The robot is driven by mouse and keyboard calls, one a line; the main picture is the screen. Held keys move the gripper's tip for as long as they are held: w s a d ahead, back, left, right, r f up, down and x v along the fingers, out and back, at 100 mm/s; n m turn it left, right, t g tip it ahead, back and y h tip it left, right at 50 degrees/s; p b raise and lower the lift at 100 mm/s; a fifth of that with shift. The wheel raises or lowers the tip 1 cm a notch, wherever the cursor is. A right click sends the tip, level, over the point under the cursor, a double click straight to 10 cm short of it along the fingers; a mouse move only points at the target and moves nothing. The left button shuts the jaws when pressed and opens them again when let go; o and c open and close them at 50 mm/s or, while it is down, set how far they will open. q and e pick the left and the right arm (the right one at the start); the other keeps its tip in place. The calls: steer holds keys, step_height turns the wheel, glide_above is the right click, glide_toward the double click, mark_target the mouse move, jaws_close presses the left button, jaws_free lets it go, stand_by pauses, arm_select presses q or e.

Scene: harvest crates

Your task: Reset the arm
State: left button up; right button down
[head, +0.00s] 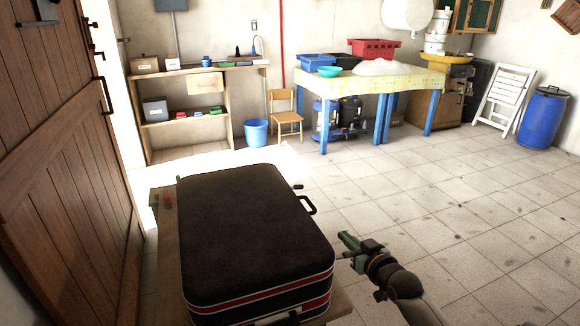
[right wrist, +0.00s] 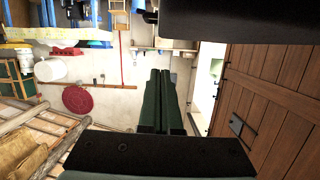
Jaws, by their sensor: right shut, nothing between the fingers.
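My right gripper (head: 346,238) is at the right side of a dark suitcase, over the tiled floor in the head view. Its arm comes in from the bottom edge. The gripper is apart from the suitcase's handle, as far as I can tell. In the right wrist view its two green fingers (right wrist: 161,100) lie side by side, shut, with nothing between them. My left gripper does not show in either view.
The black suitcase (head: 250,225) with red and white trim lies on a wooden table (head: 167,240). A wooden door (head: 65,165) stands at left. A shelf unit (head: 190,133), chair (head: 285,117) and long table (head: 375,84) stand at the back.

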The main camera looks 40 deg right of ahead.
steer(key=s+a+f+n+g+y+p, duration=0.1)
steer(key=s+a+f, duration=0.3)
steer(key=a, duration=0.6)
steer(key=s+a+f+n+g+y+p, duration=0.2)
steer(key=s+a, duration=0.5)
steer(key=a, duration=0.4)
steer(key=s+a+f+n+g+y+p, duration=0.2)
steer(key=s+a+f, duration=0.4)
steer(key=a, duration=0.5)
steer(key=shift+a+f+g+y+p, duration=0.15)
steer(key=shift+f+g+y+p, duration=0.15)
steer(key=shift+f+y+p, duration=0.7)
steer(key=shift+r, duration=0.15)
